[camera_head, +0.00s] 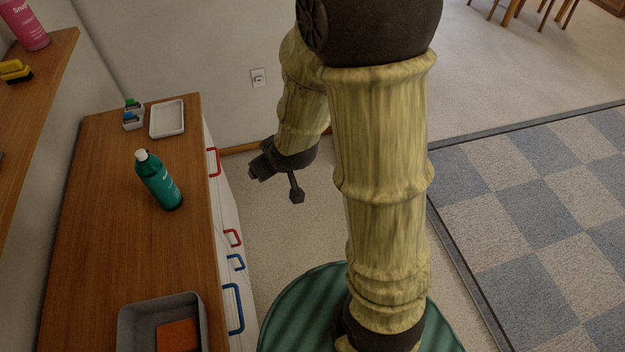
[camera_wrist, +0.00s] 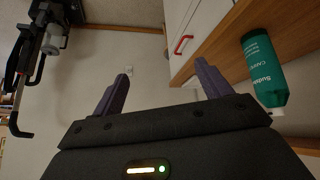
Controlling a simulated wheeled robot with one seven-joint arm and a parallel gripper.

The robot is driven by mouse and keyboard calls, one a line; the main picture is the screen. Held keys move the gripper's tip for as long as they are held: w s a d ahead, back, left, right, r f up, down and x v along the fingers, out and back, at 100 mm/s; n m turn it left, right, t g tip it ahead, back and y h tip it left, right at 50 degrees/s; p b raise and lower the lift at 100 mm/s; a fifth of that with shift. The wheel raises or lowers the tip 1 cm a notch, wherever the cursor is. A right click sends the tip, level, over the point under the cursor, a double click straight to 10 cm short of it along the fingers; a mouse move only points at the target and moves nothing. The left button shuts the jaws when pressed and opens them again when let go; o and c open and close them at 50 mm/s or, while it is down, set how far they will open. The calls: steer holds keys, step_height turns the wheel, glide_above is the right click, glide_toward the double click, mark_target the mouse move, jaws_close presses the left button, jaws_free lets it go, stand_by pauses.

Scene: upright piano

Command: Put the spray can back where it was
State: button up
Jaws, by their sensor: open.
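A teal bottle or can with a white cap (camera_head: 160,182) stands on the wooden counter. It also shows at the right of the wrist view (camera_wrist: 263,70), apart from the fingers. I cannot tell for sure whether it is the spray can. A pink container (camera_head: 24,24) stands on the upper shelf, its top cut off by the frame. My gripper (camera_wrist: 163,70) is open, with nothing between its fingers. In the head view my gripper (camera_head: 256,168) is to the right of the counter, over the floor side and clear of the teal container.
The counter (camera_head: 110,250) holds a white tray (camera_head: 167,119), a small caddy with bottles (camera_head: 133,115) and a grey bin (camera_head: 128,325) with an orange item. Drawers with red and blue handles face the floor. A yellow-black item (camera_head: 15,71) lies on the shelf (camera_head: 45,75).

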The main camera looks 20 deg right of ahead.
steer(key=s+d+r+m+g, duration=0.1)
steer(key=s+d+m+g, duration=0.1)
steer(key=s, duration=0.3)
steer(key=s+d+r+m+g+h, duration=0.1)
steer(key=s+d+r+g, duration=0.1)
steer(key=s+d, duration=0.2)
steer(key=shift+s+r+m+h, duration=0.15)
steer(key=shift+s+m+h, duration=0.2)
steer(key=shift+s, duration=0.5)
steer(key=shift+d+r+p, duration=0.1)
steer(key=shift+r+p, duration=0.2)
